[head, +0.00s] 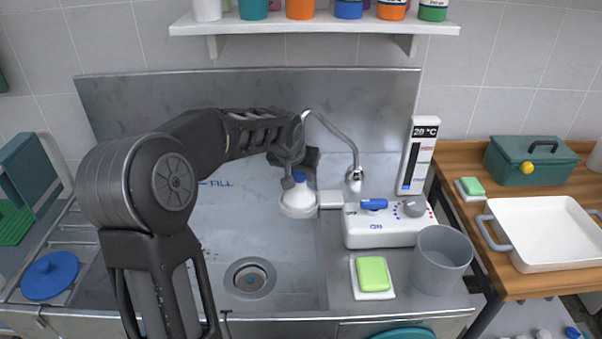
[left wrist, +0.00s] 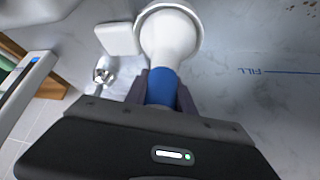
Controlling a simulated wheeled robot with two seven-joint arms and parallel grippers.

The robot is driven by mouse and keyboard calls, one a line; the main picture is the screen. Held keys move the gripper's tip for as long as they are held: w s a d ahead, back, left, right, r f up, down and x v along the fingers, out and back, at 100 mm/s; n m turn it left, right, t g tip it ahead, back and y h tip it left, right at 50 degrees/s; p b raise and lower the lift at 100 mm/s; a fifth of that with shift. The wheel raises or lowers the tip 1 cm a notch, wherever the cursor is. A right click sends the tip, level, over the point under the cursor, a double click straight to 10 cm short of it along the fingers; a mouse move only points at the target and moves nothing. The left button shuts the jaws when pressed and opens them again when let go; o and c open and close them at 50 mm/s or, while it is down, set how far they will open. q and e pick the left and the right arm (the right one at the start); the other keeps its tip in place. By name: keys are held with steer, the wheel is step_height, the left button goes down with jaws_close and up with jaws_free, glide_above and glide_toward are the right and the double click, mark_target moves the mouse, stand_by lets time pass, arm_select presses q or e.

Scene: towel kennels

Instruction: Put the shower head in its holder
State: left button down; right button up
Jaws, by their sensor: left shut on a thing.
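My left gripper (head: 296,175) is shut on the blue grip of the white shower head (head: 297,193), over the right part of the steel sink. The left wrist view shows the gripper (left wrist: 162,92) around the blue part, with the white head (left wrist: 168,38) beyond it. A white block (head: 332,199), which looks like the holder's bracket, sits right beside the head's wide round rim; it also shows in the left wrist view (left wrist: 117,38). I cannot tell whether that rim belongs to the head or the holder. A grey hose (head: 335,132) arches to the wall fitting. My right gripper is out of view.
Right of the sink are a white control box (head: 386,226), a temperature display (head: 418,155), green soap on a dish (head: 373,274) and a grey cup (head: 440,260). A shelf (head: 320,25) with jars hangs above.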

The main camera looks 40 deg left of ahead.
arm_select(q)
steer(key=shift+r, duration=0.1)
steer(key=c, duration=1)
jaws_free()
steer(key=shift+o, duration=0.2)
steer(key=b+v, duration=0.1)
steer(key=v, duration=0.6)
steer(key=shift+s+r, duration=0.2)
steer(key=shift+r, duration=0.1)
steer(key=shift+r, duration=0.1)
